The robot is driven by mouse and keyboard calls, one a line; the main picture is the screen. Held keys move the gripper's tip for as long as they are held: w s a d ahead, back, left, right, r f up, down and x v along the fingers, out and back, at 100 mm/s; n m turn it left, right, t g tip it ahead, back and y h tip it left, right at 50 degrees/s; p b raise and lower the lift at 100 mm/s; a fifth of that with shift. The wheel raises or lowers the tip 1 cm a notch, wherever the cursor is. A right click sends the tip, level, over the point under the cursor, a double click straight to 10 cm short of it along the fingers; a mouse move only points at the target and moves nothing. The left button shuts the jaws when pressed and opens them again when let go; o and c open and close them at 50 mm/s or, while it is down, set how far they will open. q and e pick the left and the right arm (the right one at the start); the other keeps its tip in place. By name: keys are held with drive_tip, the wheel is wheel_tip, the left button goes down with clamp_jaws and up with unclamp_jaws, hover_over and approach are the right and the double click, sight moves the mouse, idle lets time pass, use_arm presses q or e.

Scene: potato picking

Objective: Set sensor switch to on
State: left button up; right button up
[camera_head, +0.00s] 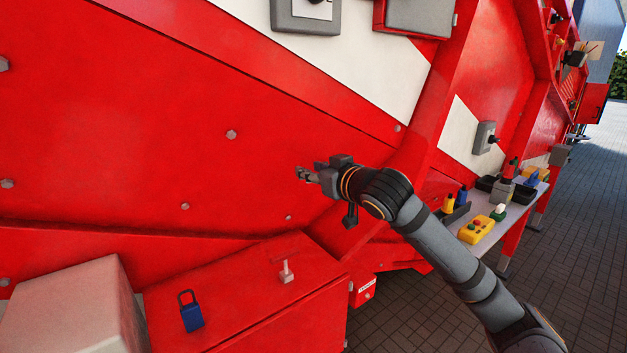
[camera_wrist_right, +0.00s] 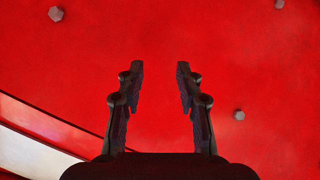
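Two grey switch boxes show in the head view. One switch box (camera_head: 294,22) is at the top edge and partly cut off. The other switch box (camera_head: 482,137), with a dark knob, sits on a white stripe to the right. No label is readable, so I cannot tell which one is the sensor switch. My right gripper (camera_head: 308,173) is in front of the red panel, below the first box and left of the second, apart from both. In the right wrist view its fingers (camera_wrist_right: 158,80) are spread with only red panel between them. My left gripper is not in view.
A blue padlock (camera_head: 192,316) and a T-shaped handle (camera_head: 286,272) are on the red ledge below, near a pale box (camera_head: 75,305). At right, a side table (camera_head: 512,212) holds a yellow control box (camera_head: 476,230) and black bins. Bolts stud the red panel (camera_head: 140,120).

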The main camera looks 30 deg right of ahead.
wheel_tip(320, 180, down, 2)
drive_tip(key=shift+w+f, duration=0.1)
drive_tip(key=shift+f, duration=0.05)
